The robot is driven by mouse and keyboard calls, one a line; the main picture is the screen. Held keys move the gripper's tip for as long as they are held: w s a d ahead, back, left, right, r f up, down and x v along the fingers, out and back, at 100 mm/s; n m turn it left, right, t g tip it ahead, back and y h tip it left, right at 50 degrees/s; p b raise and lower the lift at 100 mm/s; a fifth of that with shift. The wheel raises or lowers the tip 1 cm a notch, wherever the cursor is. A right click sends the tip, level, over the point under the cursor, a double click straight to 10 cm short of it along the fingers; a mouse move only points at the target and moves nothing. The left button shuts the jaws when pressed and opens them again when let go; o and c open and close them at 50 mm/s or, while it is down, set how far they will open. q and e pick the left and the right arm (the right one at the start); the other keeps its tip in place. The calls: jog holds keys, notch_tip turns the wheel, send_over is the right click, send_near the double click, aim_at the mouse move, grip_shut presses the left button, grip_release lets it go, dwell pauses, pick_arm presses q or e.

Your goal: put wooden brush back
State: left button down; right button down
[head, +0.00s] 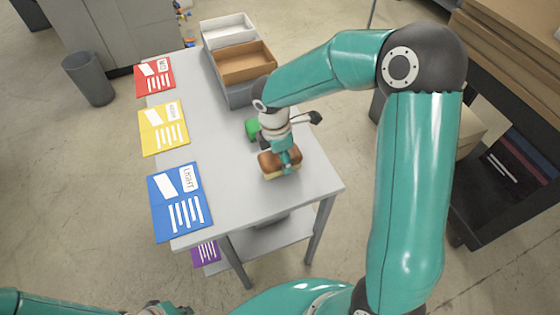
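The wooden brush (268,163), a brown block with a pale yellow underside, is at the right front part of the grey table (250,195). My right gripper (286,158) points down at it, with one teal finger in front of the brush's near side. The other finger is hidden, so I cannot tell whether the gripper is closed on it. I cannot tell whether the brush touches the table. My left arm shows only at the bottom left edge; its gripper is out of view.
A green object (252,129) sits behind my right wrist. A brown tray (246,62) and a white tray (228,30) are at the table's back. Red (155,77), yellow (163,128) and blue (180,202) cards line the left edge. The table's middle is clear.

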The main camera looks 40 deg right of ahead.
jog(key=shift+f, duration=0.95)
jog(key=shift+f, duration=0.15)
jog(key=shift+c, duration=1.7)
grip_release()
jog(key=r, duration=0.4)
jog(key=a+r, duration=0.1)
jog(key=r, duration=0.7)
jog(key=shift+w+a+r, duration=0.15)
jog(key=shift+w+a, duration=0.05)
jog(key=shift+a, duration=0.05)
jog(key=shift+s, duration=0.1)
